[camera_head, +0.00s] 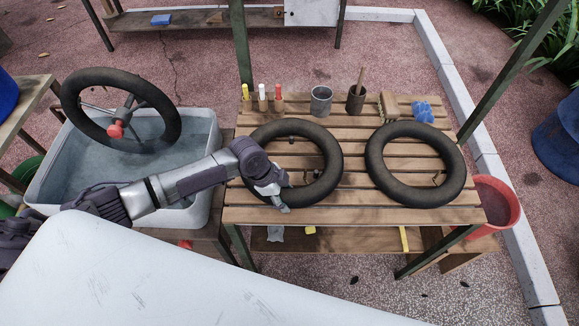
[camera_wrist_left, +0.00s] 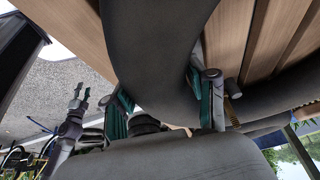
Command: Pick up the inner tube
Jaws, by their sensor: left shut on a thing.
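Two black rubber rings lie flat on the slatted wooden bench. My left gripper (camera_head: 277,194) is shut on the near-left side of the left ring, the inner tube (camera_head: 333,162). In the left wrist view the thick dark tube (camera_wrist_left: 155,50) passes between the two fingers of my left gripper (camera_wrist_left: 163,90). The tube appears to rest on the slats. The second ring (camera_head: 377,165) lies to its right, apart from it. A small dark arm-like shape with prongs shows in the left wrist view, perhaps my right gripper (camera_wrist_left: 80,95); its state is unclear.
A wheel with a tyre (camera_head: 69,92) leans in a water-filled tub (camera_head: 213,140) on the left. Markers (camera_head: 262,98), a grey cup (camera_head: 321,100), a dark pot (camera_head: 355,100), a brush and blue cloth (camera_head: 423,112) line the bench's back edge. A red bucket (camera_head: 497,200) stands right.

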